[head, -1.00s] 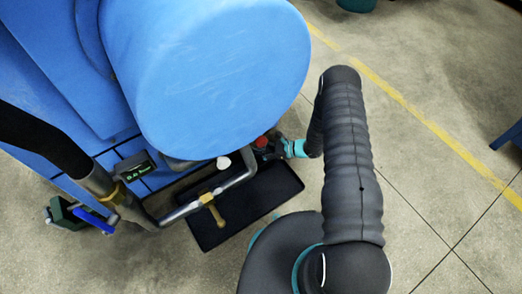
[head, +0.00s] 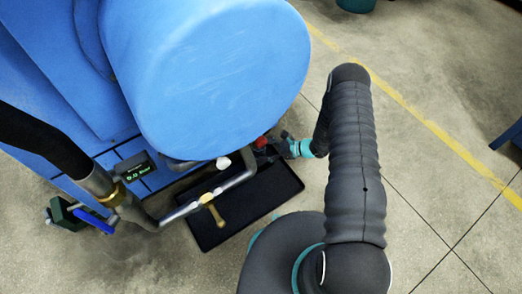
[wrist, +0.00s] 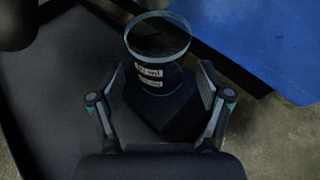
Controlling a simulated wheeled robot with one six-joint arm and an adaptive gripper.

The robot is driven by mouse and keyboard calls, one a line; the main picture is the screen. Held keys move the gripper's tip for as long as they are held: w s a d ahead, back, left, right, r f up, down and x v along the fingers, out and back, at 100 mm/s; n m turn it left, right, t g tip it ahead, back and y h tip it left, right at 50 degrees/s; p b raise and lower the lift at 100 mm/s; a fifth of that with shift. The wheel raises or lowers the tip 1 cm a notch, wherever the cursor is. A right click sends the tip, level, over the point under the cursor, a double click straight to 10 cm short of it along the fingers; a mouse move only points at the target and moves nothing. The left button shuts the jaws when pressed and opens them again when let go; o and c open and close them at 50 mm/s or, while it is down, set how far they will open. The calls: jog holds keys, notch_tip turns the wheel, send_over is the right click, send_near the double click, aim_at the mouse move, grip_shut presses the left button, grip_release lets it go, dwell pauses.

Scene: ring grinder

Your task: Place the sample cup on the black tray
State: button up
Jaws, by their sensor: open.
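The sample cup (wrist: 155,77) shows in the wrist view as a clear cylinder with a pale teal rim, white labels and dark contents. It appears upright on a dark block-like surface (wrist: 175,122); whether this is part of the tray I cannot tell. My gripper (wrist: 161,82) is open, its fingers left and right of the cup's lower part with gaps on both sides. The black tray (head: 275,193) lies on the floor below the blue machine in the head view. There my gripper (head: 268,150) is at the tray's far edge, and the cup cannot be made out.
The blue machine (head: 215,75) overhangs the tray's far side. A bent metal pipe (head: 235,180) with a brass-coloured handle (head: 216,215) crosses above the tray. A red part (head: 261,141) is close beside my gripper. Open concrete floor lies to the right.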

jog(key=v, duration=0.9)
jog(key=s+r+n+g+h, duration=0.25)
jog(key=r+n, duration=0.35)
jog(key=r, duration=1)
jog(key=s+r+n+g+h, duration=0.1)
jog(key=s+r+n+h, duration=0.3)
jog(key=r, duration=1.1)
jog(key=s+d+r+n+t+h, duration=0.3)
jog(key=s+r+n, duration=0.2)
jog(key=s+r, duration=0.4)
jog(key=s+d+r+n+t+h, duration=0.3)
jog(key=s+r+n+h, duration=0.1)
jog(key=s+r, duration=0.6)
jog(key=shift+s+r+n, duration=0.3)
jog(key=shift+r+n, duration=0.05)
jog(key=shift+n, duration=0.25)
jog(key=shift+t, duration=0.25)
